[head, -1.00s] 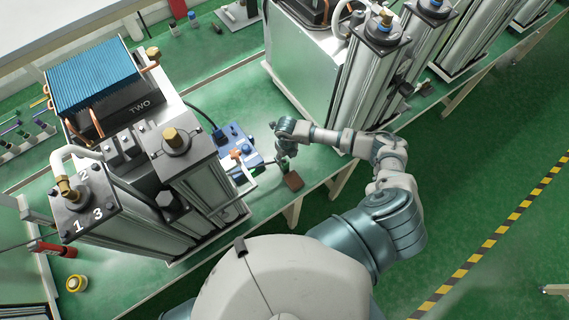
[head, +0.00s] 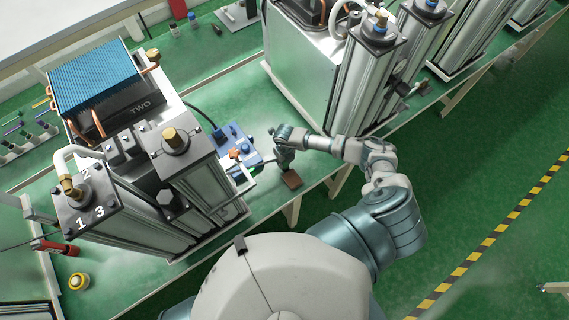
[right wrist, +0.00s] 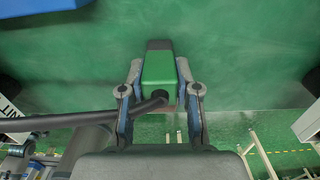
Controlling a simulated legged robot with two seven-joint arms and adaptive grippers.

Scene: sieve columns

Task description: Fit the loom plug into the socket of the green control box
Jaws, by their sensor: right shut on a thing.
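My right gripper (right wrist: 160,90) is shut on a green plug body with a dark front end (right wrist: 160,68). A thick black cable (right wrist: 85,117) leaves the plug's near end and runs left. In the head view my right gripper (head: 284,160) is over the bench, just right of a blue unit (head: 240,142) with an orange part on it; the plug is hardly visible there. I cannot make out a green control box or its socket. My left gripper is out of view.
A brown block (head: 292,180) lies near the bench edge, close to the right gripper. A tall column machine marked TWO (head: 140,105) stands left, another machine (head: 308,75) behind.

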